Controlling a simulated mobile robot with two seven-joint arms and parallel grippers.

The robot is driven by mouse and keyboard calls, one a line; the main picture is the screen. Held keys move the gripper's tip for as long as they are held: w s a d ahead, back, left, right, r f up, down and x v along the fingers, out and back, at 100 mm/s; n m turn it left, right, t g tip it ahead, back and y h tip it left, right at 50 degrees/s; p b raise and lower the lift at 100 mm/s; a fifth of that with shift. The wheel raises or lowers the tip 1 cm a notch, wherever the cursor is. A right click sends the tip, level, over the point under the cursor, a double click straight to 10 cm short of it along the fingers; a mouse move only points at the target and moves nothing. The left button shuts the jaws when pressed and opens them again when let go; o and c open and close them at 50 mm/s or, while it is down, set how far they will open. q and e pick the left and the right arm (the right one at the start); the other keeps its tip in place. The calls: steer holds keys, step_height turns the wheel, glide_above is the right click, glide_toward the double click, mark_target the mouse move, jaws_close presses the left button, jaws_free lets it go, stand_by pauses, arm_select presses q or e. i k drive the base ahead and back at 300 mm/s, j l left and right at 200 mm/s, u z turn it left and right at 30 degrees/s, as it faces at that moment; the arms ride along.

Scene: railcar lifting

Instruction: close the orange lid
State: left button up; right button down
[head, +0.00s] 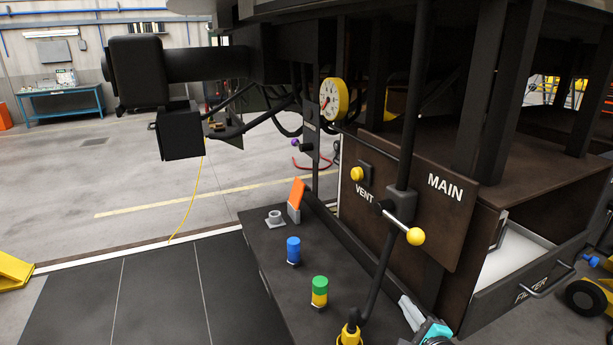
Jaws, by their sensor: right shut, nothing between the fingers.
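The orange lid (298,191) stands raised and slightly tilted on a small grey box (294,212) at the far end of the dark ledge (270,262). The lid is open. My right gripper (408,308) is at the bottom edge of the head view, near the ledge's right side. It is shut and empty, well apart from the lid, nearer to me and to the right. Part of it is cut off by the frame. My left gripper is not in view.
On the ledge stand a grey ring fitting (275,218), a blue cylinder (293,250), a green-and-yellow cylinder (319,290) and a yellow hose fitting (349,335). A yellow-knobbed lever (415,236) juts out from the MAIN panel. The FILTER drawer (530,293) sticks out at right.

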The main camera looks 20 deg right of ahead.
mark_target(298, 188)
steer(key=i, duration=1.5)
